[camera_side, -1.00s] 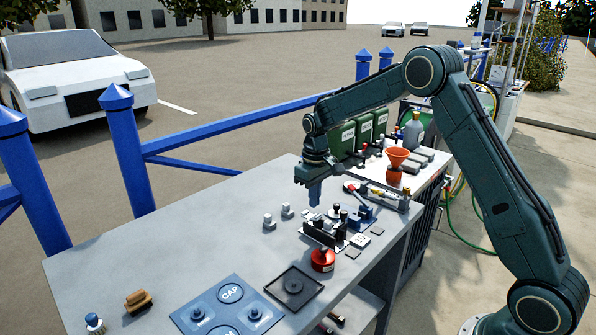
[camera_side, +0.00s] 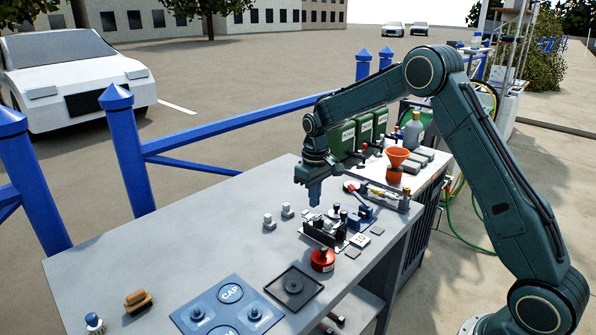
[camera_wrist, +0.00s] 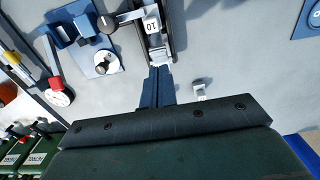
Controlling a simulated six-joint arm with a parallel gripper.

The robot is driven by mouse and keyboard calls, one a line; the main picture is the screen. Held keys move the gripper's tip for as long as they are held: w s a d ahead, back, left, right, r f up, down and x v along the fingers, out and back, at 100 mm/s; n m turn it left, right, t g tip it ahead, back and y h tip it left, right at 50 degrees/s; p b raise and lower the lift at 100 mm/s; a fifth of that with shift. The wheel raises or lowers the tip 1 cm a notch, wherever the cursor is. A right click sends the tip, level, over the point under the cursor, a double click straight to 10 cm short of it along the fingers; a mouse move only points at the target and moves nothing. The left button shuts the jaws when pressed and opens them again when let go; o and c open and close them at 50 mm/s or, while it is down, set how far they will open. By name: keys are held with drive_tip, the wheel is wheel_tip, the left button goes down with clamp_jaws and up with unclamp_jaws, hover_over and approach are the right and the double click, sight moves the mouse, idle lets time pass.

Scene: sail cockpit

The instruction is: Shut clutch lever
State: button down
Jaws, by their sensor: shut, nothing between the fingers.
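The clutch unit (camera_side: 325,234) is a dark, low fitting with several upright pieces, standing near the bench's right edge in the side view. In the wrist view its dark side plates and a white lever part marked "10" (camera_wrist: 152,22) show at the top centre. My gripper (camera_side: 314,203) points down just behind the unit in the side view. In the wrist view my gripper (camera_wrist: 160,70) has its blue fingers together and empty, with the tips at the near end of the unit. I cannot tell whether they touch it. The lever's exact angle is unclear.
A blue fitting (camera_side: 360,217) stands right beside the unit. A red round can (camera_side: 322,260) is close in front. Two small grey-white fittings (camera_side: 270,222) stand to the left. A dark square tray (camera_side: 294,286) and a blue cap mat (camera_side: 226,308) lie nearer. The left bench top is mostly clear.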

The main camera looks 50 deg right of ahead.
drive_tip(key=shift+f, duration=1.55)
idle(1.5)
drive_tip(key=shift+r, duration=0.15)
wheel_tip(320, 180, up, 7)
idle(1.1)
